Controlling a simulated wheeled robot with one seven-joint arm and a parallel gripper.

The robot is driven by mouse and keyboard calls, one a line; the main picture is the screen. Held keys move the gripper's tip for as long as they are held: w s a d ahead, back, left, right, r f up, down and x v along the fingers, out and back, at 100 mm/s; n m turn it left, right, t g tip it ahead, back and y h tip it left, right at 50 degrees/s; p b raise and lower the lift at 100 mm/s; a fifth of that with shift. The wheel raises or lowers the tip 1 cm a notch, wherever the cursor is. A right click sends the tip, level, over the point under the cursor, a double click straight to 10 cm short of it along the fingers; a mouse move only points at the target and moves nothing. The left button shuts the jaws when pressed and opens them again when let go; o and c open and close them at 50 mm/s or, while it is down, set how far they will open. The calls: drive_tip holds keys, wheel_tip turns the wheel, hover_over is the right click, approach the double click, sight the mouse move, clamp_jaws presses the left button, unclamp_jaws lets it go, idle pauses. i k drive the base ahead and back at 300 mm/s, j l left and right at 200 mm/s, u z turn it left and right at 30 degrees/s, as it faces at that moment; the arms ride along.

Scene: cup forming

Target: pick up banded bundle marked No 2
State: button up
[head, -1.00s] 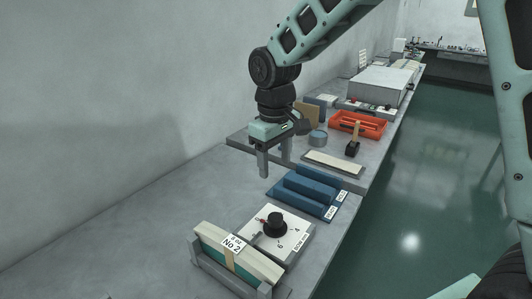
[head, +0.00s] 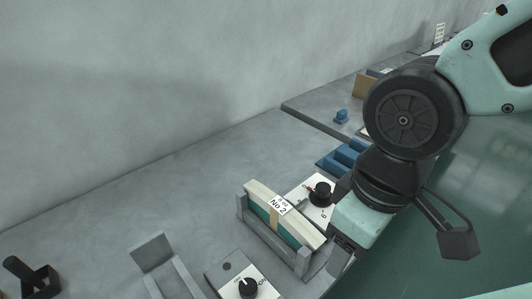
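The banded bundle marked No 2 (head: 257,194) is a cream-topped block with a green side, a tan band and a white label. It rests lengthwise in a grey cradle (head: 252,228) near the table's front edge. My gripper (head: 341,262) is just right of the bundle's near right end, with its pale green body tilted. Its fingers are foreshortened and mostly hidden below the body, so I cannot tell how far apart they are. Nothing shows held in it, and the bundle sits apart in the cradle.
A white dial panel with a black knob (head: 320,192) stands behind the bundle. Another knob panel (head: 247,288) and an empty grey holder (head: 152,252) are at the front. Blue blocks (head: 345,157) lie farther back.

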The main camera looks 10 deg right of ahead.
sight(289, 225)
drive_tip(key=k+j+u, duration=0.2)
drive_tip(key=u, duration=0.15)
drive_tip(key=k+j+u, duration=0.15)
drive_tip(key=u, duration=0.2)
drive_tip(key=k+j+u, duration=0.1)
drive_tip(key=j+u, duration=0.25)
